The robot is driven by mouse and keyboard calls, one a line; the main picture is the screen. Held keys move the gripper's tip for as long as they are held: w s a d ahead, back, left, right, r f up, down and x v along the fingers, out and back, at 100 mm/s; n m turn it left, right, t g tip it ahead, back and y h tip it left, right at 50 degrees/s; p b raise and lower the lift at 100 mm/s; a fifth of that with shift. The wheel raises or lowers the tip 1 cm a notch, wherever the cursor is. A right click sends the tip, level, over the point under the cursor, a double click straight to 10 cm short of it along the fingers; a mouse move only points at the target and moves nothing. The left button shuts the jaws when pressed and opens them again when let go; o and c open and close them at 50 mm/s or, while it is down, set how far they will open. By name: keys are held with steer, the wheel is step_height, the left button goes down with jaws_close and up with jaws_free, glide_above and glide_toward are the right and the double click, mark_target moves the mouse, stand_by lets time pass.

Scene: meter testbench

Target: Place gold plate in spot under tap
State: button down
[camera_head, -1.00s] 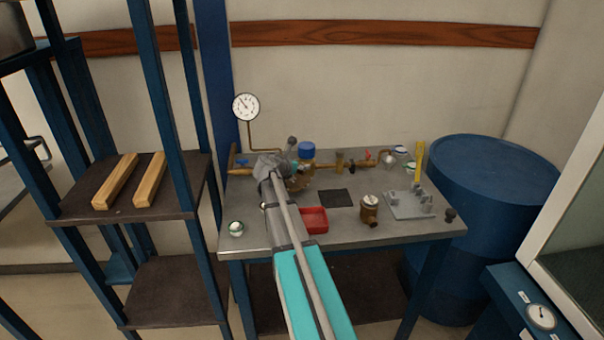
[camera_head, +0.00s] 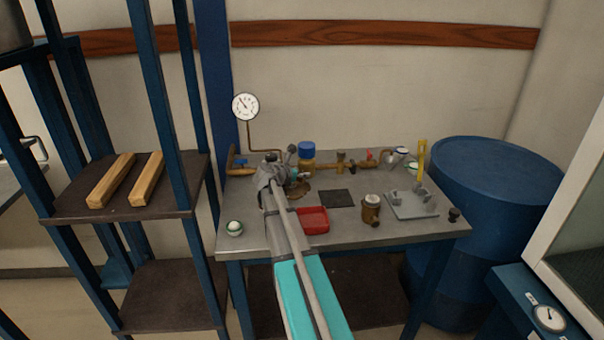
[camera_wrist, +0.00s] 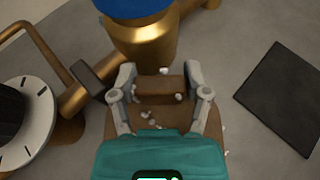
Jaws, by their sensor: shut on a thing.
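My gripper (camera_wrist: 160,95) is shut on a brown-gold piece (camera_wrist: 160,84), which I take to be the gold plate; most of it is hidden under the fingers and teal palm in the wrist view. In the head view my gripper (camera_head: 292,180) is over the left part of the bench, and a brownish flat patch (camera_head: 299,195) shows beside it. The brass pipe with the red-handled tap (camera_head: 369,155) runs along the back, right of my gripper.
A blue-capped brass fitting (camera_head: 307,158) stands close behind my gripper. A dark square mat (camera_head: 337,198), red tray (camera_head: 313,219), brass meter body (camera_head: 370,209) and grey fixture (camera_head: 405,207) occupy the bench (camera_head: 350,240). A white-ringed dial (camera_wrist: 40,125) is left of the fingers.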

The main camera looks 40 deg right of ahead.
steer(key=shift+c, duration=0.3)
jaws_free()
steer(key=shift+p+v, duration=2.3)
steer(key=shift+v, duration=3.75)
